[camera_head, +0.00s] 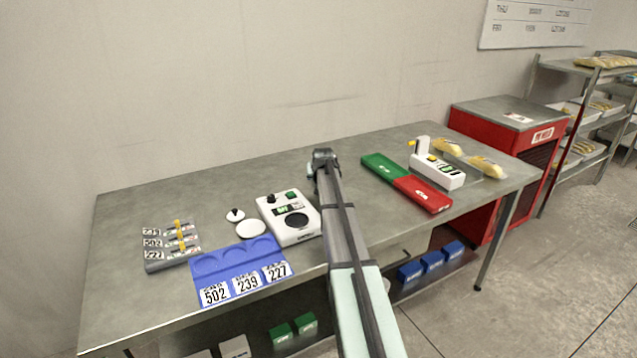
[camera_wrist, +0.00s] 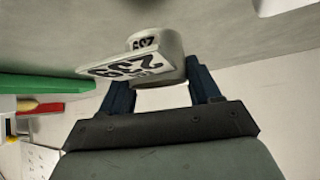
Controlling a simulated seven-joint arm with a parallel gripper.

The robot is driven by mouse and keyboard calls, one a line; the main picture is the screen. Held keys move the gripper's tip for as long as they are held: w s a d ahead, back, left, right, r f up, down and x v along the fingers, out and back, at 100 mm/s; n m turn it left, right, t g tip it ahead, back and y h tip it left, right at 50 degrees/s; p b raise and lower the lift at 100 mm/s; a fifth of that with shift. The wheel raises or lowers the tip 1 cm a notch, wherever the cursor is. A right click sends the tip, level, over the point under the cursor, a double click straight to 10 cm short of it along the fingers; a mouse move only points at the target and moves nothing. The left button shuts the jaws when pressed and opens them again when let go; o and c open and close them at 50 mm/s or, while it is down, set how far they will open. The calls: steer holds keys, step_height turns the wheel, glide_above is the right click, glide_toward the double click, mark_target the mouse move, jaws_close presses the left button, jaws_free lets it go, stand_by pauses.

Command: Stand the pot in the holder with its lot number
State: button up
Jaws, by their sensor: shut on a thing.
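My gripper (camera_wrist: 160,75) is shut on a small white pot (camera_wrist: 163,62) in the wrist view. The pot has a flat label plate (camera_wrist: 125,67) with large black digits, seen upside down, that look like 239. A smaller number on the pot's end is hard to read. In the head view my gripper (camera_head: 323,157) is over the back middle of the table, and the pot is hidden or too small to tell. The blue holder (camera_head: 212,264) lies front left, with three round recesses labelled 502, 239 and 227 from left to right. No pot shows in them.
A white scale (camera_head: 291,219) and a small round white piece (camera_head: 251,229) stand behind the holder. A grey rack (camera_head: 170,246) with numbered tags is at left. Green (camera_head: 384,167) and red (camera_head: 423,194) pads and a white device (camera_head: 437,171) are at right.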

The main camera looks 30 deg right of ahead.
step_height(320, 180, up, 6)
steer(key=shift+r, duration=0.45)
steer(key=shift+w+a+r, duration=0.1)
steer(key=shift+a+r, duration=0.05)
steer(key=shift+a, duration=0.05)
steer(key=w+a+r+n+y, duration=0.2)
steer(key=w+a, duration=0.1)
steer(key=a, duration=1.4)
steer(key=s+a+n+y, duration=0.1)
steer(key=s+a, duration=0.2)
steer(key=a, duration=0.4)
steer(key=s+a+r+n, duration=0.1)
steer(key=s+a, duration=0.2)
steer(key=a, duration=0.4)
steer(key=s+a+n+y, duration=0.1)
steer(key=s+a, duration=0.2)
steer(key=a, duration=0.4)
steer(key=s+f+m+h, duration=0.2)
steer(key=s+f+m, duration=0.1)
steer(key=s, duration=1.2)
steer(key=shift+w+a+f, duration=0.1)
steer(key=shift+a+f, duration=0.05)
steer(key=shift+f, duration=4.4)
